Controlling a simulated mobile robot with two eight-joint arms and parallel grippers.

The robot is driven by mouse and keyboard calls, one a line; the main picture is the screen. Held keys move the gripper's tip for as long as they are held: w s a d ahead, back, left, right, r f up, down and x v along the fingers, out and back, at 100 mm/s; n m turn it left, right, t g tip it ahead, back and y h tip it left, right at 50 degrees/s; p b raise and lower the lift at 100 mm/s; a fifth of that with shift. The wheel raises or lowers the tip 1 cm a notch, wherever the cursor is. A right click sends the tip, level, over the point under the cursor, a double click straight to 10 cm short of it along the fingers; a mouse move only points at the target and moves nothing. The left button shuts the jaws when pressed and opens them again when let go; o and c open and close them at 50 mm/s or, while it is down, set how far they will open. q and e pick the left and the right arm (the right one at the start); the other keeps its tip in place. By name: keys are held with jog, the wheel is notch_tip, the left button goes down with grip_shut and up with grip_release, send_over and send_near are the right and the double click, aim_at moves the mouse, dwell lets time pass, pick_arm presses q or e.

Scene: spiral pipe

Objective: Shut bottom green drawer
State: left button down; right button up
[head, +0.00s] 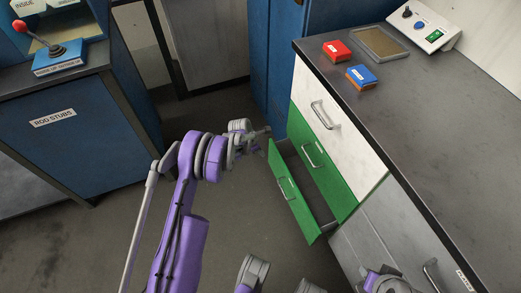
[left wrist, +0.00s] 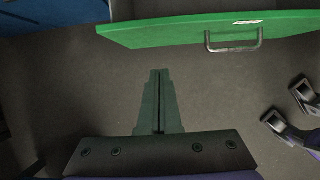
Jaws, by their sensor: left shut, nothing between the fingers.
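The bottom green drawer (head: 302,212) is pulled out from the cabinet on the right, and its dark inside shows behind the front panel. Its green front (left wrist: 180,32) with a metal bar handle (left wrist: 233,46) crosses the top of the left wrist view. My left gripper (head: 266,131) is shut and empty, near the far end of the drawer front in the head view. In the left wrist view its closed fingers (left wrist: 160,72) point toward the drawer front, with floor visible between.
Above it, another green drawer (head: 325,160) and a white drawer (head: 335,130) are shut. The grey countertop (head: 440,130) holds a red box (head: 337,50), a blue box (head: 361,76), a tray (head: 380,42) and a control panel. A blue ROD STUBS cabinet (head: 80,150) stands left. Floor between is clear.

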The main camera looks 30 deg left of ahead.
aim_at(277, 158)
pick_arm(q)
jog(key=w+d+f+b, duration=0.1)
jog(key=w+d+f, duration=0.3)
jog(key=shift+w+f, duration=0.2)
jog(key=shift+f, duration=0.05)
jog(key=shift+w, duration=0.1)
